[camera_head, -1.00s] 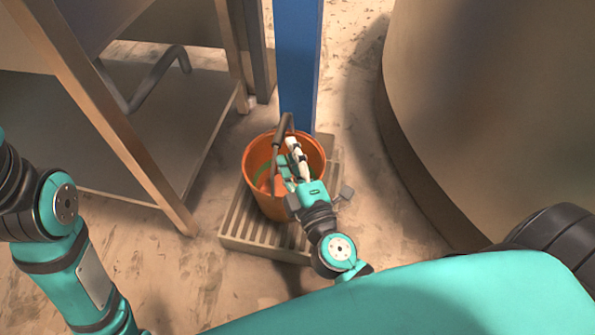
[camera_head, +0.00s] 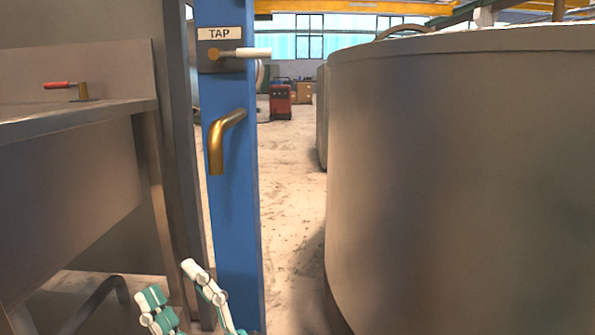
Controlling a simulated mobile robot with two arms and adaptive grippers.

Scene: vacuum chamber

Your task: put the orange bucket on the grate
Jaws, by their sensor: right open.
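The orange bucket and the grate are both outside the current head view. My right gripper (camera_head: 165,282) shows at the bottom edge, left of centre, with its white and teal fingers spread apart. It is open, and I see nothing between the fingers. It is in front of the foot of the blue post as seen from here. My left gripper is not in view.
The blue post (camera_head: 232,215) carries a TAP sign and a brass spout (camera_head: 222,140). A metal bench (camera_head: 70,125) stands at left. A large grey cylindrical chamber (camera_head: 450,180) fills the right. Open floor (camera_head: 290,190) runs between post and chamber.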

